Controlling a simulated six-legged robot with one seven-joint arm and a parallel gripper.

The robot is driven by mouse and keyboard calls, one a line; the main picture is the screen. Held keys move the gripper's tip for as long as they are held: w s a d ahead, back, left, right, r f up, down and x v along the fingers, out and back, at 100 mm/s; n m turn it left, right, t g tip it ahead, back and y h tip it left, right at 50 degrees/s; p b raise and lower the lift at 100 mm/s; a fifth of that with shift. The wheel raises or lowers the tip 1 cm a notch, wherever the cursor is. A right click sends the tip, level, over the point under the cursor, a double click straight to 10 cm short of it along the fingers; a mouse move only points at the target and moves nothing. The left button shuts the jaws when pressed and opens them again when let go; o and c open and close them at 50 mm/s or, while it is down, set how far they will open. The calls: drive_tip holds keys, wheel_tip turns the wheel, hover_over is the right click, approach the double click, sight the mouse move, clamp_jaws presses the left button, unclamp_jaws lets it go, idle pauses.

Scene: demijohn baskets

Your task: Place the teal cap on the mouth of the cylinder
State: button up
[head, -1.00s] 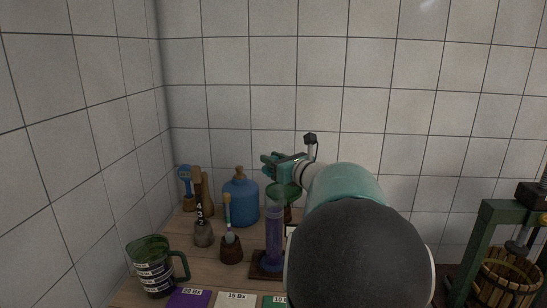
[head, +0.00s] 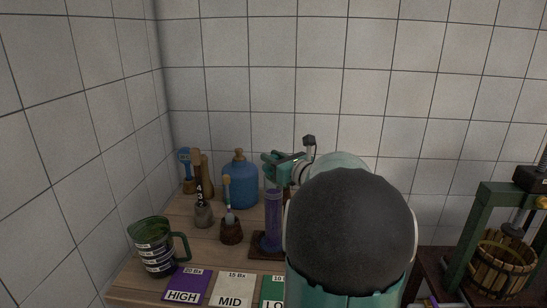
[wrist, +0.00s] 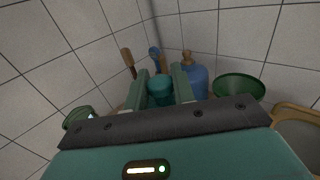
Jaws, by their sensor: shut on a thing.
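The teal cap (wrist: 160,91) is held between the two fingers of my gripper (wrist: 163,82) in the wrist view. In the head view my gripper (head: 270,168) is above the clear cylinder (head: 273,220), which holds purple liquid and stands upright on a dark base (head: 266,246). The gripper appears apart from the cylinder, with a small gap over its mouth. The cap cannot be made out clearly in the head view. The cylinder does not show in the wrist view.
A green jug (head: 153,248) is front left. Label cards (head: 187,284) lie in front. A green funnel (wrist: 238,86) shows in the wrist view.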

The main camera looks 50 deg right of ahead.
drive_tip(key=shift+f, duration=0.9)
idle(0.5)
drive_tip(key=o, duration=1)
drive_tip(key=shift+o, duration=0.2)
drive_tip(key=s+a, duration=0.1)
drive_tip(key=s, duration=1.2)
drive_tip(key=shift+s+a, duration=0.3)
drive_tip(key=shift+s, duration=0.05)
